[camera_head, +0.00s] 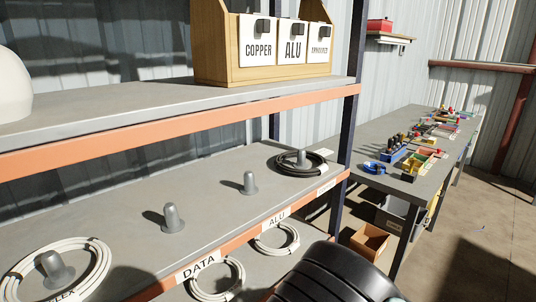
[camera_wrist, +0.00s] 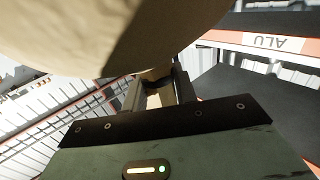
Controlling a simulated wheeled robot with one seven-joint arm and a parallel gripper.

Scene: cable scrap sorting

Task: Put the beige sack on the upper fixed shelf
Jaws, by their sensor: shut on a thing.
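The beige sack (camera_wrist: 110,30) fills the top of the wrist view, very close to the camera. My gripper (camera_wrist: 158,88) is shut on a beige part of it between the two fingers. The exact grip is partly shadowed. Neither the sack nor my gripper shows clearly in the head view. The upper shelf (camera_head: 160,108), grey with an orange front beam, crosses the head view. Its middle stretch is bare.
A wooden box (camera_head: 220,75) with COPPER and ALU cards stands on the upper shelf's right part. A white rounded object (camera_head: 12,88) sits at its left end. The lower shelf (camera_head: 120,208) has pegs and cable coils. A workbench (camera_head: 370,140) stands at right.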

